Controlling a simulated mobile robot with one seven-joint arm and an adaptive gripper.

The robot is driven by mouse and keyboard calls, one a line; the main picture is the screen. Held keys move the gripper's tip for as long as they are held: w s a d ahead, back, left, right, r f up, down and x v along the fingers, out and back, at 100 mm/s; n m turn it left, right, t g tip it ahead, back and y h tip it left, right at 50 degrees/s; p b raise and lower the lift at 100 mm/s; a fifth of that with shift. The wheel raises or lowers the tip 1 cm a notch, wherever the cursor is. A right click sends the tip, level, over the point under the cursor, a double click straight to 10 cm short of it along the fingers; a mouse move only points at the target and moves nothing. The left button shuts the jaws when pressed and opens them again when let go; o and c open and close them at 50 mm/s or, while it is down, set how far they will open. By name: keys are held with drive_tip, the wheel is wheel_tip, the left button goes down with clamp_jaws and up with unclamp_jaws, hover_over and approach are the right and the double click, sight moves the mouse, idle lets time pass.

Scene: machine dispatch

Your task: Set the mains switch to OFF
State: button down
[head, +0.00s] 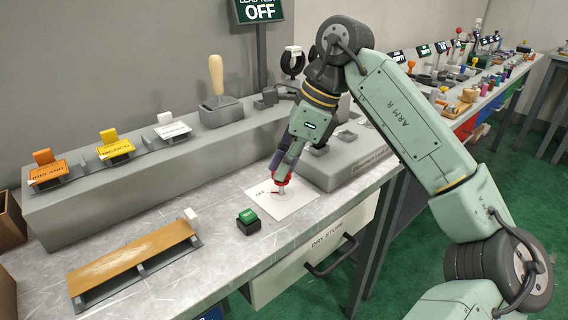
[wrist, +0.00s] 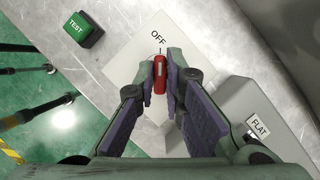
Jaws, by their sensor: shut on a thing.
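The mains switch is a red knob (wrist: 160,75) on a pale square plate (wrist: 128,58) marked OFF on the bench. In the wrist view my gripper (wrist: 161,80) is shut on the red knob, with one finger on each side of it. The knob's long side runs roughly up and down the picture, and the short mark and the word OFF are just beyond its upper end. In the head view my gripper (head: 281,182) reaches down to the plate (head: 290,207) and hides part of the knob. Other markings on the plate are hidden or unreadable.
A green TEST button (head: 248,217) stands left of the plate. A grey block (head: 345,160) stands close behind and right of it. A sign (head: 258,10) reading OFF hangs above.

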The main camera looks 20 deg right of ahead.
drive_tip(key=c, duration=1.7)
unclamp_jaws()
drive_tip(key=v, duration=1.2)
